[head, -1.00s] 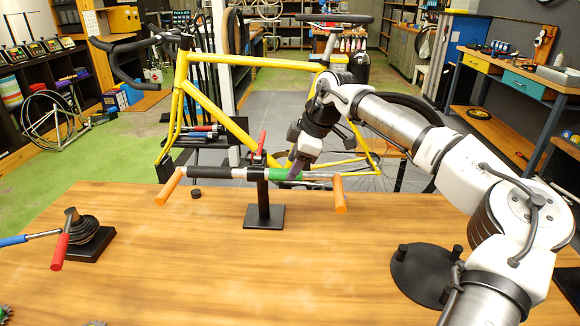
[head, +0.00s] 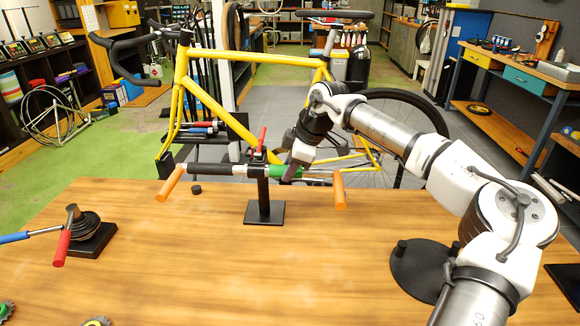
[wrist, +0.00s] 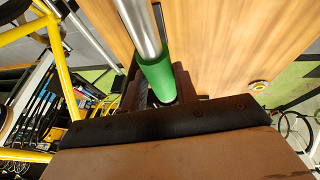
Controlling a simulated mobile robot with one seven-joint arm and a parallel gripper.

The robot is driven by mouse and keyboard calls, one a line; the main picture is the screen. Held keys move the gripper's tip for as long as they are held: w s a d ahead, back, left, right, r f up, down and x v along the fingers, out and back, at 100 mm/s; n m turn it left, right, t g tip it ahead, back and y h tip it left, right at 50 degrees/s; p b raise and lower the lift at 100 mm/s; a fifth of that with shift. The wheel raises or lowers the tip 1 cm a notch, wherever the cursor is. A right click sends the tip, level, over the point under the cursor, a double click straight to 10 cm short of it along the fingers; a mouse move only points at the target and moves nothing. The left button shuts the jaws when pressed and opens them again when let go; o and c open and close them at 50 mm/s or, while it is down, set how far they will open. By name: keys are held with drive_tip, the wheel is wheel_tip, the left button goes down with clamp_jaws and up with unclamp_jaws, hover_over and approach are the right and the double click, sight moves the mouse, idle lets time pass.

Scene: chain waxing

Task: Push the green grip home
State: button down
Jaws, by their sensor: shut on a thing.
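The green grip (head: 281,170) sits on the right part of a silver handlebar (head: 233,170), just right of the clamp stand. My gripper (head: 291,173) is shut on it from above and behind. In the wrist view the green grip (wrist: 157,76) lies between my jaws (wrist: 152,95) around the silver tube (wrist: 138,28). The jaws hide part of it. A black grip (head: 200,171) is on the bar's left part. Orange pieces cap the left end (head: 171,184) and right end (head: 339,190). A black stand (head: 264,205) with a red lever (head: 262,139) holds the bar level.
A small black cap (head: 196,190) lies on the wooden table (head: 190,260). A black post with red and blue handles (head: 85,232) stands at left, with sprockets at the front left. A black round base (head: 420,270) is at right. A yellow bicycle frame (head: 250,61) stands behind.

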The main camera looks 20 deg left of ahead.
sight(314, 169)
drive_tip(key=shift+w+d, duration=0.3)
drive_tip(key=shift+d, duration=0.65)
drive_tip(key=shift+w+d, duration=0.25)
drive_tip(key=shift+d, duration=0.7)
drive_tip(key=shift+w+d, duration=0.3)
drive_tip(key=shift+d, duration=0.65)
drive_tip(key=c, duration=1.1)
unclamp_jaws()
drive_tip(key=shift+d, duration=0.2)
drive_tip(key=shift+a, duration=0.1)
drive_tip(key=b+v, duration=0.2)
drive_tip(key=v, duration=1.2)
drive_tip(key=shift+a, duration=0.1)
drive_tip(key=shift+s+f, duration=0.1)
